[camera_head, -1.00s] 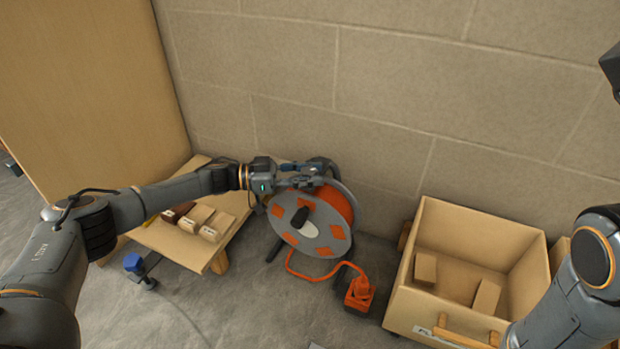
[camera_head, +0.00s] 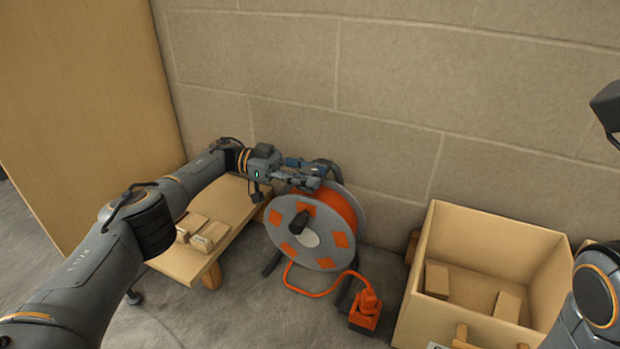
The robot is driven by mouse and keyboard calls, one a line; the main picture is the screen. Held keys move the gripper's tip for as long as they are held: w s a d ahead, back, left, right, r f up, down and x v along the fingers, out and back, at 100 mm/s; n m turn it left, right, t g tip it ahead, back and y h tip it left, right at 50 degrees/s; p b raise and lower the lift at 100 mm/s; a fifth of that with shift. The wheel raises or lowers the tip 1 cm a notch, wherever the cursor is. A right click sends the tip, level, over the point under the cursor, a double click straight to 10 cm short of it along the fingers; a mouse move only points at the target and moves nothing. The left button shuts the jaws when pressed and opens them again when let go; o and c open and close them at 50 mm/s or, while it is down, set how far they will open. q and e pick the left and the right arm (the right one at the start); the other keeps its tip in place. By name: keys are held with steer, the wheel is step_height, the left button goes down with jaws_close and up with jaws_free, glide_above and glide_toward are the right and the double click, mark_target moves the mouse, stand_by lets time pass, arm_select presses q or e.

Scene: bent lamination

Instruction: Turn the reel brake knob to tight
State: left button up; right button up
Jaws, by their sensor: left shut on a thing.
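The cable reel (camera_head: 283,236) stands on the floor against the wall, with a grey disc, orange patches and an orange cable. A dark crank grip (camera_head: 299,222) sticks out from its disc. My left gripper (camera_head: 311,177) is at the upper edge of the reel, reaching in from the left. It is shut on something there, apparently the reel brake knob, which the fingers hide. I cannot see the knob's setting.
A low wooden bench (camera_head: 228,239) with small blocks stands left of the reel. An open wooden box (camera_head: 412,318) with blocks inside stands at the right. An orange socket block (camera_head: 365,309) lies on the floor before the reel, on its orange cable.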

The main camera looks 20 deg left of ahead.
mark_target(312, 170)
arm_select(q)
steer(key=shift+d+r, duration=0.1)
steer(key=shift+r, duration=0.05)
steer(key=o, duration=1.2)
step_height(312, 170, up, 10)
steer(key=shift+f, duration=0.1)
